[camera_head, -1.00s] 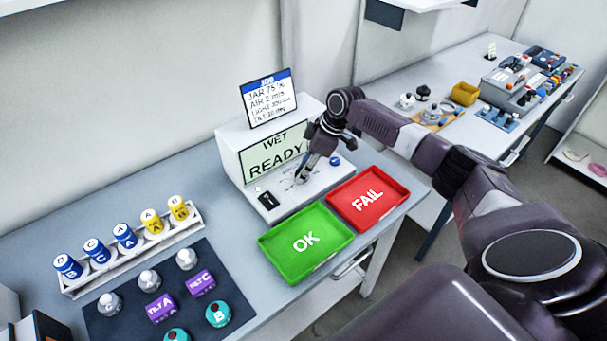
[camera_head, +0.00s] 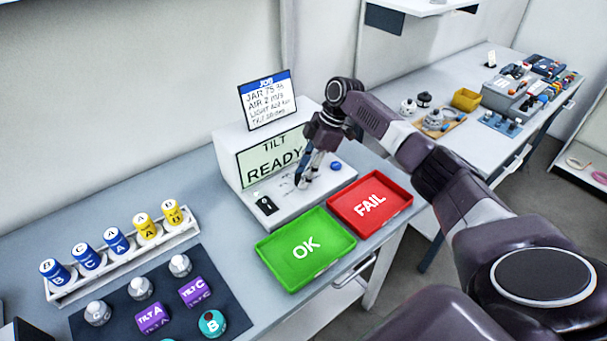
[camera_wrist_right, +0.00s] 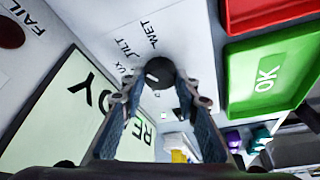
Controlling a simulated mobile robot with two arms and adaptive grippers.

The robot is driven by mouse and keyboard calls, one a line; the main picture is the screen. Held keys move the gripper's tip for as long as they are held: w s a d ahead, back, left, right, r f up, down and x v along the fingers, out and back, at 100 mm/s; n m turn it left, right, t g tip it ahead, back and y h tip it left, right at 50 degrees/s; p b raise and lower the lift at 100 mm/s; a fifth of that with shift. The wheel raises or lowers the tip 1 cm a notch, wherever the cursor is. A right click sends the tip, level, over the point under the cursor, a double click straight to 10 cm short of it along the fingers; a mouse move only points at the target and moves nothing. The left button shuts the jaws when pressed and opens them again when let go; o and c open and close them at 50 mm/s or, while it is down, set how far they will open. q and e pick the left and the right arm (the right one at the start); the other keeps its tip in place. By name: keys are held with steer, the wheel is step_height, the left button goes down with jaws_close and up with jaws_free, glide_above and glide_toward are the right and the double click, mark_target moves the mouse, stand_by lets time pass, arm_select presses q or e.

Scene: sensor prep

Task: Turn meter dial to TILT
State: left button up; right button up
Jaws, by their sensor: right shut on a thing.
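The meter (camera_head: 230,172) is a white box on the bench, and its green screen (camera_head: 270,157) reads "TILT READY". Its dial (camera_wrist_right: 159,73) is a dark round knob with a pale mark, seen in the right wrist view among the labels WET, TILT and LUX. My right gripper (camera_head: 302,182) reaches down to the meter's front panel. In the right wrist view its two fingers (camera_wrist_right: 158,95) are on either side of the dial, shut on it. In the head view the gripper hides the dial. My left gripper is not in view.
A green OK tray (camera_head: 336,259) and a red FAIL tray (camera_head: 400,193) lie in front of the meter. A white rack (camera_head: 70,292) of labelled jars and a dark mat (camera_head: 215,265) with sensors stand at left. A job card (camera_head: 267,100) stands on the meter.

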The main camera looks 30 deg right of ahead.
steer(key=o, duration=1.2)
steer(key=shift+c, duration=0.2)
steer(key=v, duration=1.2)
steer(key=shift+a+r, duration=0.1)
